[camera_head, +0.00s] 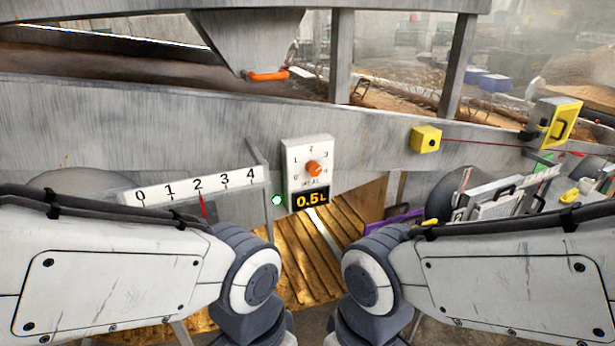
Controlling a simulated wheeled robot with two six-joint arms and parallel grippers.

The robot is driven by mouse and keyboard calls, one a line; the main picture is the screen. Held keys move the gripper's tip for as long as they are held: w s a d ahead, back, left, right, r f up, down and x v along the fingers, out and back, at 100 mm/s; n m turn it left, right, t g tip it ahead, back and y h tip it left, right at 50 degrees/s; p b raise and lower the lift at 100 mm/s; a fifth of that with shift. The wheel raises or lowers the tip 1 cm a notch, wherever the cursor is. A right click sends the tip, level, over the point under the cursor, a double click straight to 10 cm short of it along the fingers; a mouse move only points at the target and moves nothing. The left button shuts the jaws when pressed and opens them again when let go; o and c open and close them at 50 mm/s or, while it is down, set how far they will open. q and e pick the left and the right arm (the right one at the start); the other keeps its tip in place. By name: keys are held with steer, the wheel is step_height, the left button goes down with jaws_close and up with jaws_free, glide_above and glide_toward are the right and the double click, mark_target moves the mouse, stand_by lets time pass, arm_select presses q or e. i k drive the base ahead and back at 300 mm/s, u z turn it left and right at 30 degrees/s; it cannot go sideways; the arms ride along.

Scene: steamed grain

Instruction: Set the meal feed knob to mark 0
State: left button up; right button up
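An orange knob (313,169) sits on a white panel (292,153) on the grey metal wall, near the middle of the view. Marks 0 to 4 run around the knob, with 0 at the lower left, 2 at the top and 4 at the lower right. The knob's pointing direction is too small to tell for sure. Small lettering below it is hard to read. A dark display (311,198) at the panel's bottom reads 0.5L in orange. My two arms come in from the left and right below the panel, apart from it. Both grippers are out of view.
A white scale (181,190) marked 0 to 4 is at the left, with a red pointer (203,206) near 2. A green light (277,200) is beside the panel. An orange handle (268,76) hangs above. A yellow box (426,139) is at the right.

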mark_target(313, 168)
steer(key=u, duration=0.05)
steer(key=k, duration=0.6)
steer(key=z, duration=0.7)
steer(key=i, duration=0.9)
steer(key=u, duration=0.3)
